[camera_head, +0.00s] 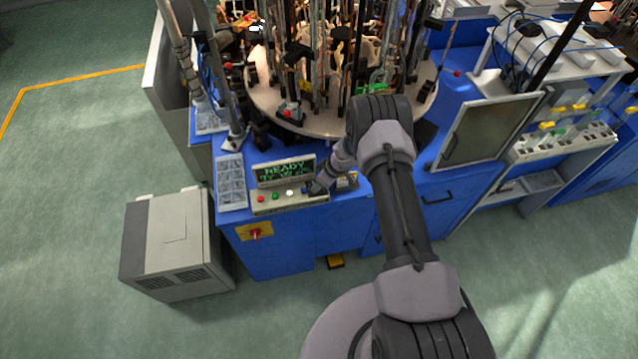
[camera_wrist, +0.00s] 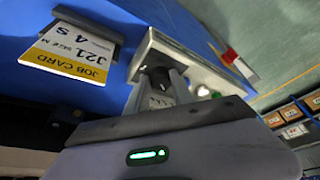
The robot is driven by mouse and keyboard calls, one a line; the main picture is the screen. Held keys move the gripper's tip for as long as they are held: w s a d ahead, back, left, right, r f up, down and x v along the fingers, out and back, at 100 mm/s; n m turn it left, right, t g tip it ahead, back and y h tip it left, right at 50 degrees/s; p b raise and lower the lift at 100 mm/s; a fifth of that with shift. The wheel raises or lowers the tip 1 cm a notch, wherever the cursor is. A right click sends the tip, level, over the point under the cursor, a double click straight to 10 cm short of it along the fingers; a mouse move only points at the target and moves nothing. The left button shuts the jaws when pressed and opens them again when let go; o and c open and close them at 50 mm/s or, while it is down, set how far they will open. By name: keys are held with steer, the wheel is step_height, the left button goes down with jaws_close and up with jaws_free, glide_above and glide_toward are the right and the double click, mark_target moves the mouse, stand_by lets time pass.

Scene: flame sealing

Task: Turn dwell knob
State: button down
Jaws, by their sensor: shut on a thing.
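The control panel (camera_head: 288,200) sits on the front edge of the blue machine, below a green-lit display (camera_head: 285,172) that reads READY on its top line. A red button (camera_head: 261,199), a green button (camera_head: 275,196) and a white button (camera_head: 290,193) sit in a row on it. My gripper (camera_head: 310,188) is at the right end of this row, at the dwell knob. In the wrist view my gripper (camera_wrist: 165,88) is shut at the panel (camera_wrist: 185,58). The fingers mostly hide the knob, so its pointer and setting cannot be read.
A job card (camera_wrist: 70,50) reading "J21 SIZE M 4 S" stands beside the panel. A red switch on a yellow plate (camera_head: 254,232) is on the machine front. A grey cabinet (camera_head: 170,240) stands left. The carousel with upright rods (camera_head: 330,120) is behind. Open green floor lies in front.

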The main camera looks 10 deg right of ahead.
steer(key=shift+s+f, duration=0.15)
steer(key=c, duration=1.4)
jaws_free()
steer(key=shift+d, duration=0.1)
steer(key=shift+r, duration=0.3)
steer(key=p+v, duration=0.3)
steer(key=v, duration=1.4)
